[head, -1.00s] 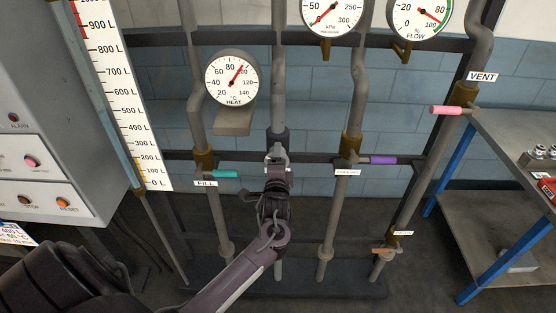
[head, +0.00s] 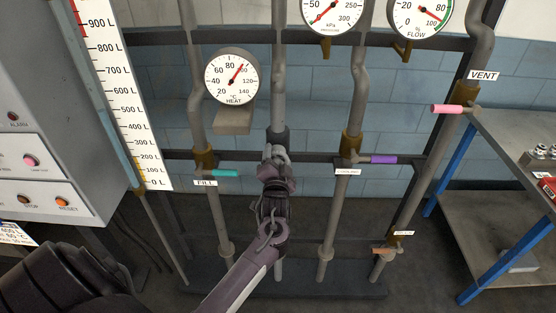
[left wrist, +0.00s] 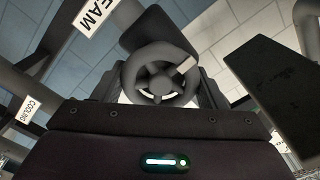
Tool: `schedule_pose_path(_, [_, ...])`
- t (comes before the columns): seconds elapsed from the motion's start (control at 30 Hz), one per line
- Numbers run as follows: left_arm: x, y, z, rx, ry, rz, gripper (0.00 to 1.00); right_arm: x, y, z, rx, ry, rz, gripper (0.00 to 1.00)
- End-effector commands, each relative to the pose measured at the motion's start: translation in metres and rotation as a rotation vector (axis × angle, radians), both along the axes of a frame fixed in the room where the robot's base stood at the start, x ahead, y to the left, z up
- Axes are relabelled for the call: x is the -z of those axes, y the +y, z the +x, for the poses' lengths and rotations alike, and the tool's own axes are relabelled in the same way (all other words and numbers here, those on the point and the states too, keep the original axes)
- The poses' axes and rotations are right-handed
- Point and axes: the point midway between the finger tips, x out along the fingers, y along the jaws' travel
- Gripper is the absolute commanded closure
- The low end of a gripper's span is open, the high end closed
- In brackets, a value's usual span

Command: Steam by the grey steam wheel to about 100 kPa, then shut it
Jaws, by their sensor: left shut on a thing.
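The grey steam wheel (left wrist: 159,84) shows in the left wrist view, with a pale mark on its upper right rim. My left gripper (head: 275,163) is at the middle pipe in the head view, its fingers on both sides of the wheel and shut on it. In the head view the gripper mostly hides the wheel. A label ending in "EAM" (left wrist: 97,15) shows beside the wheel. The kPa pressure gauge (head: 331,14) is cut off at the top; its red needle points lower left, near the low end. My right gripper is not in view.
The heat gauge (head: 232,77) hangs left of the middle pipe. A teal fill handle (head: 224,173) is left of my gripper; a purple handle (head: 383,160) and pink vent handle (head: 446,109) are right. A metal table (head: 500,150) stands at right.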

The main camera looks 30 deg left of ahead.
Motion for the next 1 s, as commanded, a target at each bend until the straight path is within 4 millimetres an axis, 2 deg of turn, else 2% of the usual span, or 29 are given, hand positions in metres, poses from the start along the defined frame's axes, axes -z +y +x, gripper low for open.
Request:
schedule_pose_path(0.57, [0.0022, 0.0001, -0.0008, -0.001, -0.013, -0.027, 0.57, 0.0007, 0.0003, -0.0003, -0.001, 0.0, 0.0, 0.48])
schedule_pose_path(0.6, [0.0022, 0.0001, -0.0008, -0.002, -0.012, -0.028, 0.31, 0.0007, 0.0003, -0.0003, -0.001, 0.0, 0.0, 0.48])
schedule_pose_path(0.73, [0.0018, 0.0, -0.0006, -0.001, -0.013, -0.027, 0.14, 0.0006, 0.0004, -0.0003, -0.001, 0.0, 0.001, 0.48])
schedule_pose_path(1.0, [0.0008, -0.0003, -0.0006, 0.0, -0.014, -0.026, 0.13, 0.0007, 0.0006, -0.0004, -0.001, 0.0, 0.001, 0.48])
